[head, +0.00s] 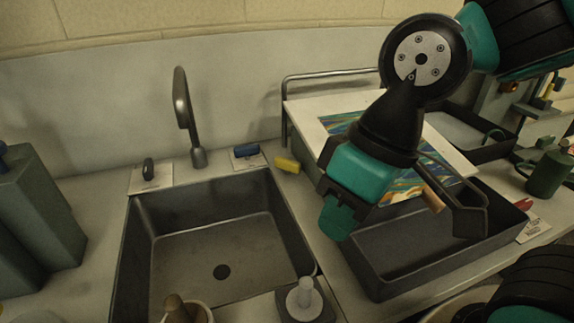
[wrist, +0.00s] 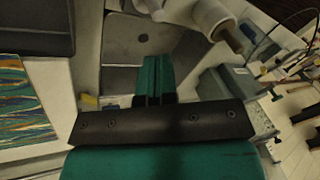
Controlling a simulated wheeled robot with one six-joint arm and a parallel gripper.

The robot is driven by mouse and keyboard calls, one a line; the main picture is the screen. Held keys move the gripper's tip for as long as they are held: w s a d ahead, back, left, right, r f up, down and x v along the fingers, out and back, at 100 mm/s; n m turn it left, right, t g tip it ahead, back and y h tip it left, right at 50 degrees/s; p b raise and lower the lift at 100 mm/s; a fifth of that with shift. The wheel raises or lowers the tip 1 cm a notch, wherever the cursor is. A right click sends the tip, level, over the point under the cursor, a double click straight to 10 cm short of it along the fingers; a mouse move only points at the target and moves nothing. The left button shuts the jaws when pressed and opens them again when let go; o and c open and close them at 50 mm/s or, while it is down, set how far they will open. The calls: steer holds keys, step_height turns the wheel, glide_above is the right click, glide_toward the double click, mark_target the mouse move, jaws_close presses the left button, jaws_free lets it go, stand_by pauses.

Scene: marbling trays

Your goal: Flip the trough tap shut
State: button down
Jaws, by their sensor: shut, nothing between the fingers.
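The tap's grey gooseneck spout (head: 184,115) stands behind the dark sink trough (head: 291,213). No water shows under it. Behind the trough's rim, a black lever (head: 148,170) stands on a pale labelled plate at left, and a blue lever (head: 246,151) lies across another plate at right. I cannot tell which lever works the tap. My gripper (head: 338,222) is shut and empty, pointing down just right of the trough, apart from both levers. In the wrist view my shut fingers (wrist: 154,78) point toward the trough (wrist: 121,78); neither lever shows clearly there.
A yellow block (head: 287,165) lies right of the blue lever. A marbled sheet (head: 340,121) lies on a white board beside a metal rail (head: 330,73). A dark tray (head: 372,288) sits below my arm. Grey containers (head: 40,205) stand at left. A pestle-like white object (head: 305,292) stands at the front.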

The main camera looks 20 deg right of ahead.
steer(key=w+a+f+m+t+h+p, duration=0.2)
steer(key=w+f+m+t+h, duration=0.1)
steer(key=w+m, duration=0.5)
steer(key=w+a+f+m+t+h+p, duration=0.1)
steer(key=w+f+m+h, duration=0.4)
steer(key=w, duration=0.9)
steer(key=a+m+t+h, duration=0.1)
steer(key=m+t+h, duration=0.1)
steer(key=m+h, duration=0.1)
steer(key=shift+w+f+t+p, duration=0.3)
steer(key=shift+p, duration=0.1)
steer(key=p, duration=0.3)
glide_toward(292, 170)
step_height(292, 170, down, 4)
steer(key=shift+w+d+p, duration=0.55)
steer(key=shift+w+d, duration=1.1)
steer(key=shift+d, duration=0.2)
steer(key=shift+a+f, duration=0.1)
steer(key=shift+a, duration=0.05)
